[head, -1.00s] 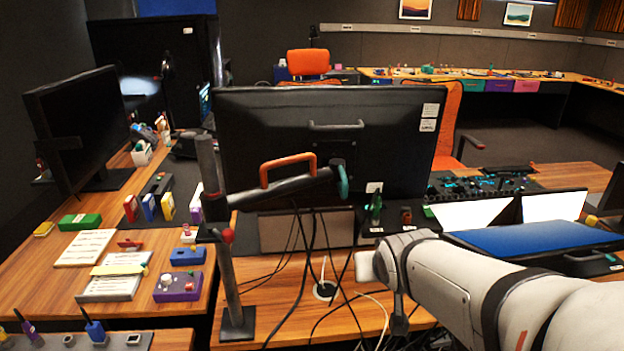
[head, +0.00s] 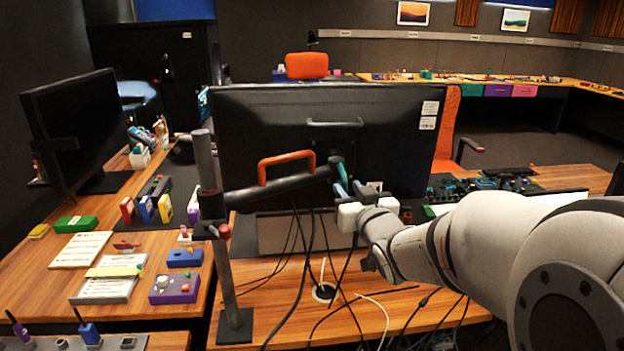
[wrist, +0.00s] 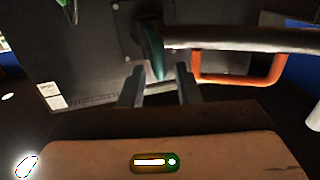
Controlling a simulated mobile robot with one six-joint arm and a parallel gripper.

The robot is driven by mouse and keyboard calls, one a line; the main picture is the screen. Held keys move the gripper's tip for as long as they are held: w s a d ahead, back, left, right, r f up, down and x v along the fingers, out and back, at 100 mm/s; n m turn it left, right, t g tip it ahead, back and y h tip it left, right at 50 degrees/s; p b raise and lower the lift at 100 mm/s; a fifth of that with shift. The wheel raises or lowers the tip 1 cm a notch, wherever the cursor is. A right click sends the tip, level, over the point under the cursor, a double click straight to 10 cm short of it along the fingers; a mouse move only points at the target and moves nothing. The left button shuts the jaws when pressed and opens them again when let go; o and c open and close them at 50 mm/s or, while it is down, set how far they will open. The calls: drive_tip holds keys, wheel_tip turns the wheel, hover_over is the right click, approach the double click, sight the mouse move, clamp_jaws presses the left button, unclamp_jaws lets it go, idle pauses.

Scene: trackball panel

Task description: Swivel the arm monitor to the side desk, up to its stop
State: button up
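The black arm monitor (head: 270,120) shows its back in the head view, carried by a dark swing arm (head: 270,188) from a grey post (head: 208,170). An orange handle (head: 286,160) sits on top of the swing arm; it also shows in the wrist view (wrist: 240,80). A teal lever (head: 341,177) is at the monitor end of the arm, also seen in the wrist view (wrist: 152,52). My gripper (head: 357,188) is close by it. In the wrist view its two fingers (wrist: 160,90) are apart, with the lever's tip between or just beyond them; contact is unclear.
The side desk (head: 150,195) at left holds another monitor (head: 70,130), papers and small coloured boxes. Black cables (head: 300,270) hang below the swing arm. An orange chair (head: 447,130) stands behind the monitor. A control panel (head: 475,187) lies at right.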

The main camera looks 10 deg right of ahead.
sight(346, 186)
drive_tip(key=shift+w+a, duration=0.15)
drive_tip(key=shift+w, duration=0.6)
drive_tip(key=shift+w+a, duration=0.1)
drive_tip(key=shift+w, duration=0.65)
clamp_jaws()
